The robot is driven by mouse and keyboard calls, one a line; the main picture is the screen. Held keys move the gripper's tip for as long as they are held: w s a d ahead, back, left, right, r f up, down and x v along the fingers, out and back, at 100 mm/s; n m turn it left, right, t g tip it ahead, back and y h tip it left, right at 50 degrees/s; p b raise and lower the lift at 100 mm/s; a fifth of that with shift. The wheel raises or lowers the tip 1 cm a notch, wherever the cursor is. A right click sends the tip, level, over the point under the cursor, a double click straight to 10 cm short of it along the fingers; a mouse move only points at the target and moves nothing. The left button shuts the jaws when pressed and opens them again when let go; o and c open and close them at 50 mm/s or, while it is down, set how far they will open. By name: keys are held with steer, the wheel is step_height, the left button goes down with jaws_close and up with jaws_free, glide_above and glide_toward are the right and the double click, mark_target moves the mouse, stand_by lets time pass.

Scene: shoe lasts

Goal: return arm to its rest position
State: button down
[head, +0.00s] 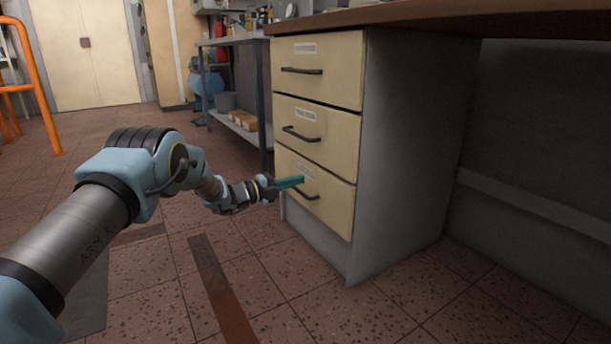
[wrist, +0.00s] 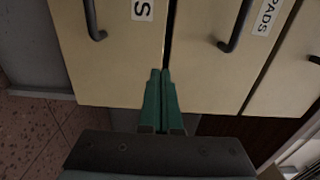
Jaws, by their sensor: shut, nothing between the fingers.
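My gripper (head: 291,182) has green fingers and is at the end of my outstretched arm, in front of the bottom drawer (head: 333,212) of a cream drawer unit. In the wrist view my gripper (wrist: 160,75) has its fingers together with nothing between them. The fingertips overlap the dark gap between two drawer fronts there. I cannot tell whether they touch the drawer front. The bottom drawer's dark handle (head: 308,194) is partly behind the fingers in the head view. All the drawers look closed.
The middle drawer (head: 340,140) and top drawer (head: 345,65) are above, under a wooden worktop (head: 430,14). A metal shelf bench (head: 243,128) stands behind. An orange rail (head: 36,85) is at the far left. The tiled floor (head: 320,318) in front is clear.

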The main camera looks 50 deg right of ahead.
steer(key=p+v, duration=0.2)
steer(key=v, duration=0.4)
